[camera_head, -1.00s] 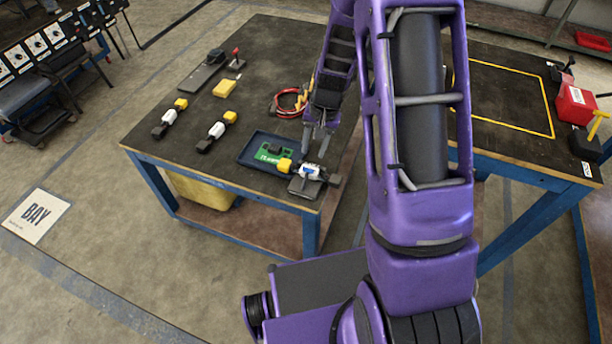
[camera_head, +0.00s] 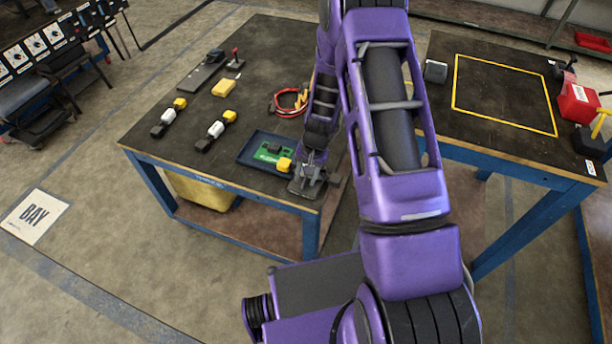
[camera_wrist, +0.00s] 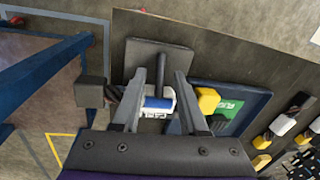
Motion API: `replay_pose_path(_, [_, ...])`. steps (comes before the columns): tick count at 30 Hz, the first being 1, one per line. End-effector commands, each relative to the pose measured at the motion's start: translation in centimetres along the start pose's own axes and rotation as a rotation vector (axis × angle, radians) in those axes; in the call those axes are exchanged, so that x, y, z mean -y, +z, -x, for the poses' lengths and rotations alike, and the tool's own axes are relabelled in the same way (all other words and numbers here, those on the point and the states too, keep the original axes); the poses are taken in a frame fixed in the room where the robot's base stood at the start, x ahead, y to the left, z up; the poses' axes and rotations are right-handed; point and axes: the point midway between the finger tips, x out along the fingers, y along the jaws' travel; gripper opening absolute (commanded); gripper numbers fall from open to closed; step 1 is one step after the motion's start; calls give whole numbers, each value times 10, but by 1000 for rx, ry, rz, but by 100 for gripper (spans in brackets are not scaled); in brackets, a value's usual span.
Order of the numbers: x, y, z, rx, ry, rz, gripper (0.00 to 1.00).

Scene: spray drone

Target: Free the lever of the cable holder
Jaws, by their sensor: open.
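The cable holder (camera_wrist: 141,53) is a dark plate near the front right corner of the left table, partly hidden by my gripper in the head view. A cable piece with a blue and white body (camera_wrist: 158,102), a yellow end (camera_wrist: 208,100) and a black block (camera_wrist: 91,92) lies across it. A dark bar, seemingly the lever, shows around my fingertips; its exact position is hard to tell. My gripper (camera_wrist: 171,66) is open over the holder, its fingers on either side of the white body in the wrist view. It also shows in the head view (camera_head: 314,162).
A blue tray (camera_head: 243,158) with a green board (camera_head: 267,153) lies left of the holder. Two similar cable pieces, a yellow block (camera_head: 224,88) and a red cable loop (camera_head: 291,102) lie farther back. The right table (camera_head: 500,98) has a yellow outline.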

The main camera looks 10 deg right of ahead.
Motion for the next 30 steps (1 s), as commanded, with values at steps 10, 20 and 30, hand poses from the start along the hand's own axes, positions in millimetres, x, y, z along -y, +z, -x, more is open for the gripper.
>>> replay_pose_path(10, [0,0,0,0,0,0,0])
replay_pose_path(20, [0,0,0,-2,0,0,0])
replay_pose_path(30, [1,6,0,-111,14,20,0])
